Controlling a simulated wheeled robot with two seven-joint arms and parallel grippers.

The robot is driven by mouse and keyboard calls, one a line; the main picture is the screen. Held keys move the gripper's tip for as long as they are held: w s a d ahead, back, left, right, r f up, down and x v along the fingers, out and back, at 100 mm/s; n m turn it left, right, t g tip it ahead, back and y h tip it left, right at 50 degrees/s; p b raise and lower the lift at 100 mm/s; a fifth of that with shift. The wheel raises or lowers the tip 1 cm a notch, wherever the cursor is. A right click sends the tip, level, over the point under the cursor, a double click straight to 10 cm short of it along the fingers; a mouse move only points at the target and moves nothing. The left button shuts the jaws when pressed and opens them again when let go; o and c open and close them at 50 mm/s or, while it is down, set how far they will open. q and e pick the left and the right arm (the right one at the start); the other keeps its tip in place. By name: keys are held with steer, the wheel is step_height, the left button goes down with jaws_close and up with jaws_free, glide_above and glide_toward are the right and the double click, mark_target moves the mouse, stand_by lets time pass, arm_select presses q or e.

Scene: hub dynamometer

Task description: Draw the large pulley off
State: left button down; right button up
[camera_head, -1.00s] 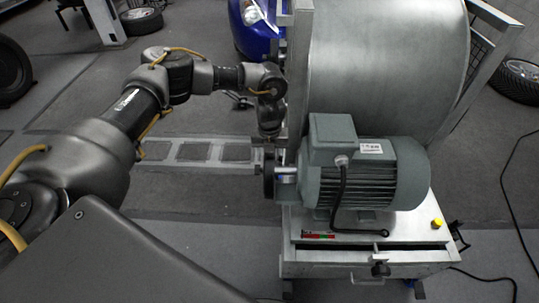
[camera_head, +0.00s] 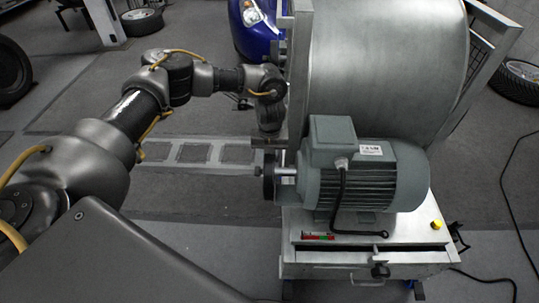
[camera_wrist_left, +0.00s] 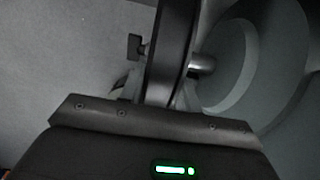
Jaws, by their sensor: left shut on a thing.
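The large pulley (camera_head: 268,182) is a dark disc seen nearly edge-on, left of the grey motor (camera_head: 368,175). A bright metal shaft (camera_head: 286,173) shows between pulley and motor; I cannot tell how far the pulley sits on it. My left gripper (camera_head: 266,149) comes down from above and is shut on the pulley's upper rim. In the left wrist view the pulley (camera_wrist_left: 171,50) stands upright as a dark band between the fingers, with a short shaft piece (camera_wrist_left: 203,63) at its right. The fingertips are partly hidden. My right gripper is out of view.
A large metal drum (camera_head: 385,70) with frame posts stands just behind the motor. The floor left of the pulley is clear. A blue car (camera_head: 256,30) is at the back.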

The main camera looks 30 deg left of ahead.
arm_select(q)
steer(key=shift+r, duration=0.15)
stand_by(0.3)
steer(key=s+a+p, duration=0.3)
steer(key=a, duration=0.5)
steer(key=shift+s, duration=0.4)
stand_by(0.8)
steer(key=shift+a, duration=0.1)
steer(key=shift+s+a+p, duration=0.15)
steer(key=shift+s+a, duration=0.3)
steer(key=shift+a, duration=0.45)
steer(key=shift+s+a+p, duration=0.2)
steer(key=shift+s+a, duration=0.25)
steer(key=shift+a, duration=0.4)
steer(key=shift+s+a+p, duration=0.15)
steer(key=shift+s+a, duration=0.3)
steer(key=shift+a, duration=0.45)
